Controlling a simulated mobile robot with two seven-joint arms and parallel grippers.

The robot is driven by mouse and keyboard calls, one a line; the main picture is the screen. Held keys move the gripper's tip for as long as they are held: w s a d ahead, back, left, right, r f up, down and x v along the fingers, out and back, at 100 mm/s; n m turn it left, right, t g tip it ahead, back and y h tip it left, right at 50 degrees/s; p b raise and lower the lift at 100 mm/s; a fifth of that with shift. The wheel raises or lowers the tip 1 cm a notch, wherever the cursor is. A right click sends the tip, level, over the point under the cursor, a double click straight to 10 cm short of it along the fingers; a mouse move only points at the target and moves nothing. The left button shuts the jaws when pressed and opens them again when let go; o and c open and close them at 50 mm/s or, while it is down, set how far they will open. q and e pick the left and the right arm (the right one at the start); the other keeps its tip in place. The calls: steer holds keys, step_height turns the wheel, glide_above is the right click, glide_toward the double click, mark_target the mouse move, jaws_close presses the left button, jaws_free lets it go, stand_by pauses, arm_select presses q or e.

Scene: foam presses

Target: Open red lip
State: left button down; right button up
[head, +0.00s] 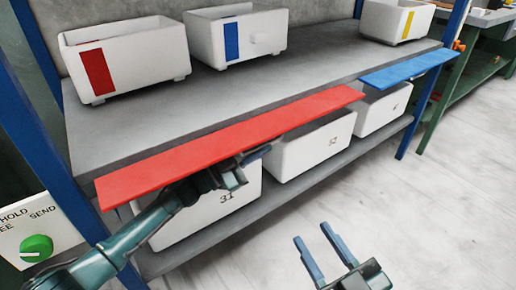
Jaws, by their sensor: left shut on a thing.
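The red lip (225,142) is a long flat red strip along the front edge of the upper grey shelf. My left gripper (256,156) is at the lower front edge of the red lip, near its middle, and is shut on it. The lip partly hides the fingers, so the exact grip is hard to see. My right gripper (322,250) is open and empty, in front of the shelf above the floor, apart from the lip.
A blue lip (408,68) continues the shelf front to the right. White bins with red (130,58), blue (238,32) and yellow (396,20) marks stand on the upper shelf. Numbered white bins (312,148) sit below. A panel with a green knob (36,248) is at left. Floor at right is clear.

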arm_select(q)
steer(key=c, duration=1.5)
jaws_free()
arm_select(e)
steer(key=shift+r, duration=0.1)
arm_select(q)
steer(key=p+v, duration=0.1)
steer(key=v, duration=0.5)
steer(key=shift+s+a+f, duration=0.1)
steer(key=shift+s+a, duration=0.1)
steer(key=shift+a, duration=0.1)
steer(key=shift+s+a+f, duration=0.1)
steer(key=shift+s+a, duration=0.05)
steer(key=shift+a, duration=0.2)
arm_select(e)
steer(key=shift+d, duration=0.1)
steer(key=shift+s, duration=0.1)
